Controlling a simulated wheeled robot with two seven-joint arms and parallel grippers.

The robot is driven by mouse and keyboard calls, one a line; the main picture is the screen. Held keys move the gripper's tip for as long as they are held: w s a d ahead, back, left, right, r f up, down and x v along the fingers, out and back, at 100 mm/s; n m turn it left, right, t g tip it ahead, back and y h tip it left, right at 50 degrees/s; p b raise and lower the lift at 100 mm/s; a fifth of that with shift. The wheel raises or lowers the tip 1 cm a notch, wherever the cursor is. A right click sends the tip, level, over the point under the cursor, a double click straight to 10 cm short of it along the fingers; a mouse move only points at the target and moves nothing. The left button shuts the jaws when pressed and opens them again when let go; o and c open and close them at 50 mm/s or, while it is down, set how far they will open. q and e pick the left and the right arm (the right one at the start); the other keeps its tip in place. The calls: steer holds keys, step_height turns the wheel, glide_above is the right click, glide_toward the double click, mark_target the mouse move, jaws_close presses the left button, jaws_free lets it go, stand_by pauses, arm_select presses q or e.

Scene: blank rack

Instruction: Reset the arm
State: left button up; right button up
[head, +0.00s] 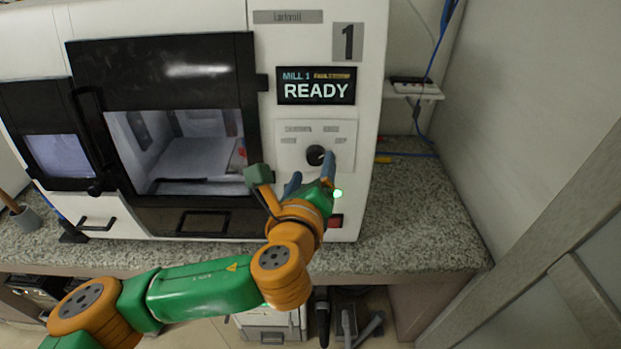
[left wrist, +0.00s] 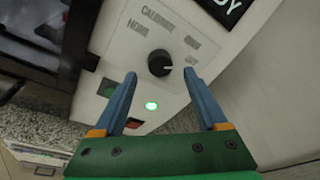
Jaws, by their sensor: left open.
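My left arm reaches in from the left in the head view, green and orange. My left gripper (head: 310,177) is in front of the mill's control panel, its blue fingers spread. In the left wrist view the left gripper (left wrist: 165,90) is open and empty. The black knob (left wrist: 160,63) shows between and beyond the fingertips, and I see no contact. The knob (head: 316,155) sits on the white panel below a screen (head: 316,91) reading "MILL 1" and "READY". A lit green button (left wrist: 152,105) is below the knob. My right gripper is not in view.
The white mill (head: 360,120) stands on a granite counter (head: 425,215), with a black-framed window door (head: 160,55) on its left. A wall closes off the right side. The counter right of the mill is mostly clear, with a blue cable (head: 408,153) at the back.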

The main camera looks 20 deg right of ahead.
arm_select(q)
steer(key=v, duration=0.4)
steer(key=shift+s+b, duration=0.1)
steer(key=shift+b, duration=0.25)
